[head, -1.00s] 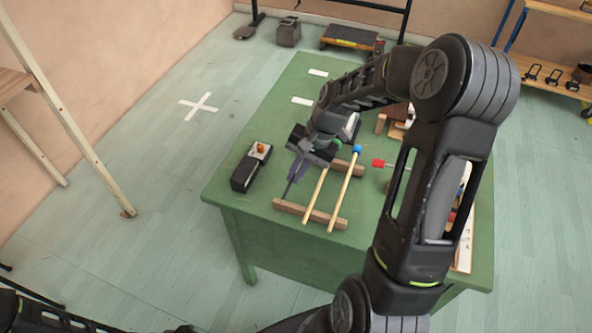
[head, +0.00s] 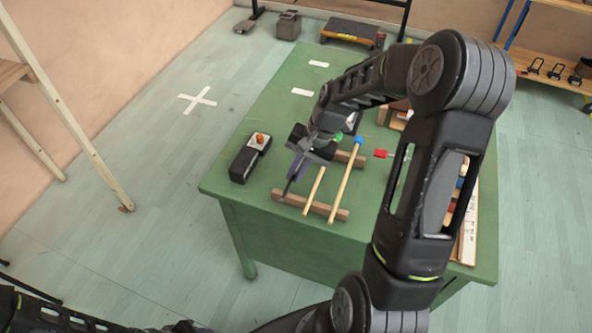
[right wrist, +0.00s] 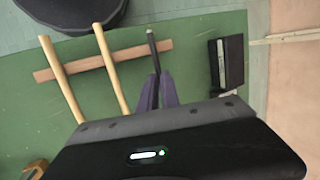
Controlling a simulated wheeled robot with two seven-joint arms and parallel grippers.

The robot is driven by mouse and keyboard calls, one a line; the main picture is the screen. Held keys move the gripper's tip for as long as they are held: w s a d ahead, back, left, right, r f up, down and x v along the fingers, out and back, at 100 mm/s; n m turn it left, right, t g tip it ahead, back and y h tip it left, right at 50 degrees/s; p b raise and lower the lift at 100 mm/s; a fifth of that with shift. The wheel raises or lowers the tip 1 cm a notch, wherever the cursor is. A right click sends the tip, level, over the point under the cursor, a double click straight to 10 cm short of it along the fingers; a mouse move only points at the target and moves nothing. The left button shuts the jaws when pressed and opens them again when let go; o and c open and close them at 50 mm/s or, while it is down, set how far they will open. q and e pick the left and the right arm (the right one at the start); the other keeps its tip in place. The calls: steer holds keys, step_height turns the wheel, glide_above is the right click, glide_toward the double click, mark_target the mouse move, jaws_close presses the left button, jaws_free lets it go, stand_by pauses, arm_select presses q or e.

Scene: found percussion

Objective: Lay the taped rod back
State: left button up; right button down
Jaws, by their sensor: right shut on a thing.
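My right gripper (head: 296,173) is shut on the taped rod (head: 287,188), a thin dark stick pointing toward the front wooden bar (head: 329,210). In the right wrist view, the taped rod (right wrist: 152,42) sticks out between the purple fingers (right wrist: 155,92), and its end lies over the bar (right wrist: 88,65) near one end of it. I cannot tell whether they touch. Two pale rods lie across the bars beside it: a green-headed rod (head: 315,188) and a blue-headed rod (head: 346,184). The back bar (head: 349,159) is partly hidden by my gripper. My left gripper is out of view.
A black box with an orange knob (head: 249,159) stands left on the green table (head: 232,199). A red-headed stick (head: 381,154) is right of the rods. A white strip (head: 469,232) with coloured blocks is partly behind my right arm. The table's far left part is mostly clear.

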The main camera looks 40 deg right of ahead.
steer(key=shift+f, duration=0.15)
steer(key=c, duration=1.5)
jaws_free()
steer(key=v, duration=0.7)
steer(key=shift+d+r+b, duration=0.15)
steer(key=shift+r+b, duration=0.2)
steer(key=shift+b, duration=0.05)
steer(key=shift+s, duration=0.1)
